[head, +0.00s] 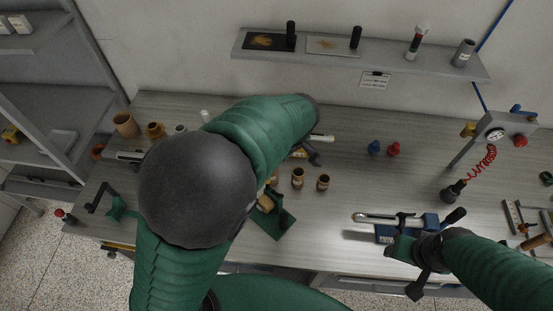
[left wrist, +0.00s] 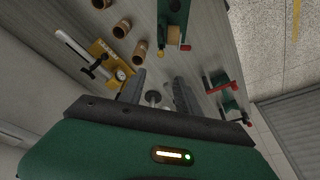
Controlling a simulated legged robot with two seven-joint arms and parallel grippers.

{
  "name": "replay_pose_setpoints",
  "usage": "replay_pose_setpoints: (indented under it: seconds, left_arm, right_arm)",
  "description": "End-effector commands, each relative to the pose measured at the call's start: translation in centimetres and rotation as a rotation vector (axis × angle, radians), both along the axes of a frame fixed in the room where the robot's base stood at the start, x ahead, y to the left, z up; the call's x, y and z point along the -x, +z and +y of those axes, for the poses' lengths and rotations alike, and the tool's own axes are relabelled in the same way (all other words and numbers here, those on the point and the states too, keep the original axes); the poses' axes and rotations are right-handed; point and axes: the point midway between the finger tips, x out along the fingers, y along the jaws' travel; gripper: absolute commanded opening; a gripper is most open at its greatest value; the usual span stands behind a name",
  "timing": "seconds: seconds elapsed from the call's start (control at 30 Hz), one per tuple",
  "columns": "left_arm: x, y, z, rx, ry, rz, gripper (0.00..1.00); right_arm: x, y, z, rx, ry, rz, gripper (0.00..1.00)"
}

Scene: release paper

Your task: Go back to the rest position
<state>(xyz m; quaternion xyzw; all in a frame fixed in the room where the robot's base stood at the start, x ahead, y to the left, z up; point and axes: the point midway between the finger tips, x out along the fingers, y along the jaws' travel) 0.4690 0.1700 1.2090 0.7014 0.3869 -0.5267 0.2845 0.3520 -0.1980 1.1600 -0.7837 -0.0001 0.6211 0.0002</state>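My left arm with its large dark round joint fills the middle of the head view and hides my left gripper there. The left wrist view shows my left gripper (left wrist: 159,92) with two grey fingers apart and nothing clearly held between them. My right arm comes in from the lower right. My right gripper (head: 405,252) is at the bench's front edge, beside a blue fixture (head: 385,235) with a pale tube (head: 387,217) above it. They overlap in the picture; I cannot tell whether they touch, or how the fingers stand.
The grey bench (head: 345,120) holds brown rings (head: 297,179), a green fixture (head: 272,220), blue and red knobs (head: 374,147) and a gauge stand (head: 505,127). A yellow fixture (left wrist: 103,54) shows in the left wrist view. A wall shelf (head: 380,62) runs behind; shelving (head: 60,95) stands left.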

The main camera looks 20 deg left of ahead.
Motion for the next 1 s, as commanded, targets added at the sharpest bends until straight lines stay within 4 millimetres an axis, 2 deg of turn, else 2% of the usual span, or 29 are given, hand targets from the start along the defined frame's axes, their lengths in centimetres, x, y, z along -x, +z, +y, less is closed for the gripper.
replay_pose_setpoints:
  seconds: [0.37,0.47,0.6,0.7,0.83,1.0]
  left_arm:
    - [0.2,-0.3,0.1,0.002,-0.005,0.002,0.4]
    - [1.5,-3.2,0.8,0.032,-0.09,0.035,0.4]
    - [5.7,-10.2,1.9,0.103,-0.425,0.076,0.4]
    - [8.7,-13.8,2.3,0.102,-0.693,0.063,0.4]
    - [11.1,-15.9,2.6,0.055,-0.927,0.046,0.4]
    - [11.7,-15.9,2.6,0.033,-1.006,0.046,0.4]
  right_arm:
    - [0.0,-0.2,0.0,0.0,0.0,0.0,0.52]
    - [0.0,-2.1,0.0,0.0,0.0,0.0,0.52]
    - [0.0,-7.0,0.0,0.0,0.0,0.0,0.52]
    - [0.0,-9.7,0.0,0.0,0.0,0.001,0.52]
    - [0.0,-11.4,0.0,0.0,0.0,0.001,0.52]
    - [0.0,-11.1,0.0,0.0,0.0,0.0,0.52]
